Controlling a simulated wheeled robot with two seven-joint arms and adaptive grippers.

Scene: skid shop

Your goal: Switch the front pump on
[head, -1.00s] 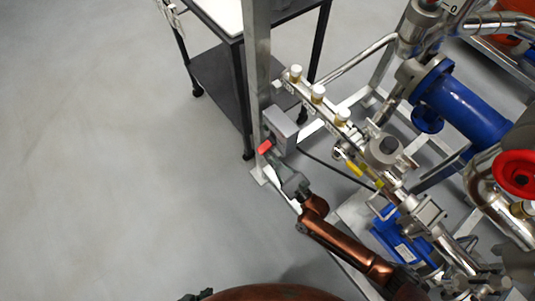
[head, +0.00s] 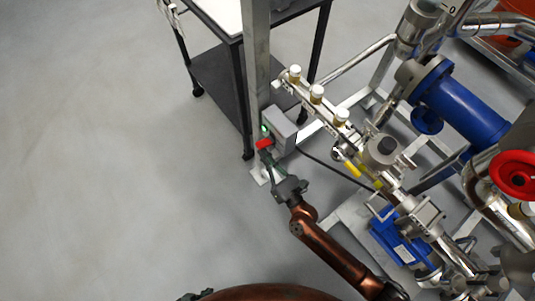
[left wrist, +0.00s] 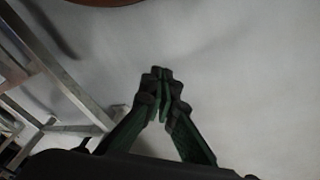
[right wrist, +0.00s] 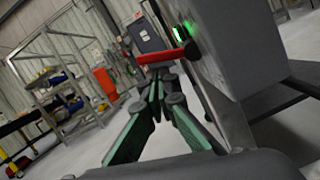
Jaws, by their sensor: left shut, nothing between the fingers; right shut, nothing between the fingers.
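The grey switch box (head: 282,128) is fixed to the upright post, with a red handle (head: 264,143) on its side. A green lamp (head: 265,128) glows beside the handle. In the right wrist view the red handle (right wrist: 160,56) lies nearly level and the green lamp (right wrist: 183,33) is lit. My right gripper (head: 267,160) is shut and empty, its tips (right wrist: 160,78) just below the handle; I cannot tell whether they touch it. A blue pump motor (head: 402,238) sits low on the skid. My left gripper (left wrist: 160,80) is shut and empty over bare floor.
The metal post (head: 257,70) stands beside a dark cart (head: 215,75). A pipe manifold with white-capped valves (head: 316,95) and a large blue motor (head: 462,105) fill the right. A black cable runs from the box. The floor (head: 100,160) at left is clear.

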